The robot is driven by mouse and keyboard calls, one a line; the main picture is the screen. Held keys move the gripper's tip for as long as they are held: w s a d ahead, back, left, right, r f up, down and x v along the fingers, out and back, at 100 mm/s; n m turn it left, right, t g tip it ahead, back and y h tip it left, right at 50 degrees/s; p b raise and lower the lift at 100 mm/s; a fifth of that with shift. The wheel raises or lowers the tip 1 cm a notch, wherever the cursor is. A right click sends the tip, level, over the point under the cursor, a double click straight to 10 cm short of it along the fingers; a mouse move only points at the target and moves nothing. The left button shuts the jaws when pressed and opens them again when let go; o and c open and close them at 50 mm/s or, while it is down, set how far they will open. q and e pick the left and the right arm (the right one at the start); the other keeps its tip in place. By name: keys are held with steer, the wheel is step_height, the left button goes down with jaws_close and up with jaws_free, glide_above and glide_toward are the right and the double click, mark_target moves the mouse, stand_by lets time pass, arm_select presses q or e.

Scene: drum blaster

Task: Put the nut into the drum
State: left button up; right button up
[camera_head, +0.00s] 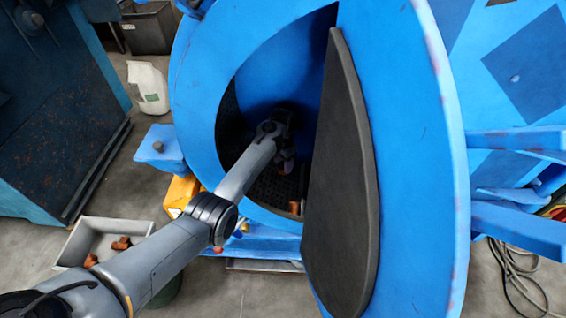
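My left arm comes in from the lower left and reaches through the opening of the blue drum (245,75). My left gripper (287,160) is inside the drum, above its dark perforated floor. It is small and dark there, and I cannot tell whether its fingers are open or shut. A small rusty-brown piece (283,183), perhaps a nut, shows just below the gripper; I cannot tell if they touch. Another brown piece (295,207) is lower, by the door edge. Brown metal parts (121,243) lie in a grey tray (85,236) at lower left. My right gripper is not in view.
The drum's open door with its dark lining (345,190) stands just right of my arm and hides part of the opening. A white sack (148,88) and a dark blue machine (50,110) are at the left. Cables (515,275) lie on the floor at right.

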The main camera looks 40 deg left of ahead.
arm_select(q)
steer(key=o, duration=0.4)
steer(key=shift+c, duration=0.2)
step_height(320, 180, up, 11)
steer(key=p, duration=0.5)
steer(key=shift+p, duration=0.4)
steer(key=shift+f, duration=0.1)
steer(key=s+d+r+p, duration=0.1)
steer(key=s+d+p, duration=0.6)
steer(key=p, duration=1)
steer(key=s+d+r+p, duration=0.2)
steer(key=s+d+p, duration=0.6)
steer(key=s+p, duration=0.5)
steer(key=p, duration=0.4)
steer(key=shift+s+d, duration=0.25)
steer(key=shift+s, duration=0.15)
